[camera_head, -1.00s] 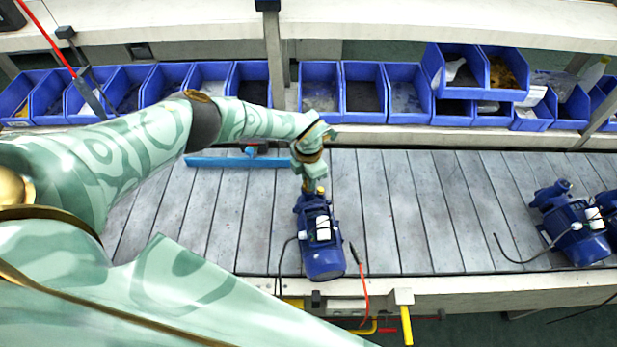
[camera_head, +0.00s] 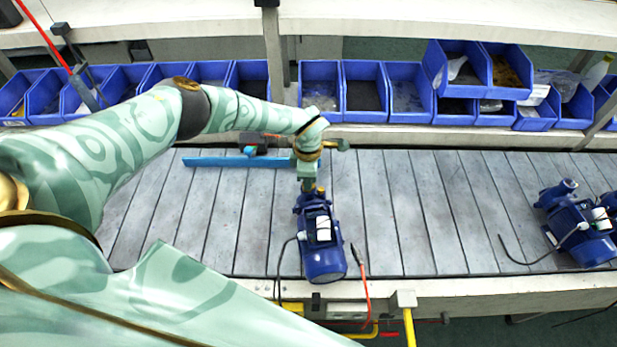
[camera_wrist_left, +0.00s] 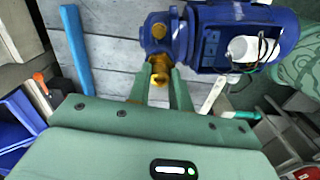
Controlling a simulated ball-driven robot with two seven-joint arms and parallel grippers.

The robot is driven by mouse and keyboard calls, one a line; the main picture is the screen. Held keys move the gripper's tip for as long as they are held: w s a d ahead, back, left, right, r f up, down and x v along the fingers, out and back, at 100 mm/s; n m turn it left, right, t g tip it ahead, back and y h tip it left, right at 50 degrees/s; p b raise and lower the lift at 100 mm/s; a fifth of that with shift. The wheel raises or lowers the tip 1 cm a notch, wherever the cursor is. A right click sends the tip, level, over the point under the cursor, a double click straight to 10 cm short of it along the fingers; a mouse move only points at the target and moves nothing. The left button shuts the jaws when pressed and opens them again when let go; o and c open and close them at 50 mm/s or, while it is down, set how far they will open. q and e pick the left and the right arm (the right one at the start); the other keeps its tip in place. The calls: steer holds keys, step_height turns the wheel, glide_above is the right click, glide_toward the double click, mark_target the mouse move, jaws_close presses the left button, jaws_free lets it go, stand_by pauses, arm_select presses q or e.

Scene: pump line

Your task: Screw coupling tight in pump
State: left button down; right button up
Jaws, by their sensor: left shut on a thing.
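The blue pump (camera_head: 319,240) lies on the slatted bench with its port end toward the back; it also shows across the top of the left wrist view (camera_wrist_left: 225,38). The brass coupling (camera_wrist_left: 159,70) sits at the pump's port, in line with it. My left gripper (camera_head: 308,184) reaches down at that end of the pump. In the left wrist view my left gripper (camera_wrist_left: 160,78) has its two fingers on either side of the coupling and is shut on it. How deep the thread sits cannot be seen. My right gripper is not in view.
A blue bar (camera_head: 225,162) lies on the bench behind the pump. Blue bins (camera_head: 362,90) line the back shelf. Another pump (camera_head: 580,232) stands at the right with a loose black cable. The slats between the pumps are clear.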

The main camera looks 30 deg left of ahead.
arm_select(q)
steer(key=shift+f+m+b, duration=0.15)
steer(key=shift+m+b, duration=0.45)
steer(key=shift+m, duration=1.1)
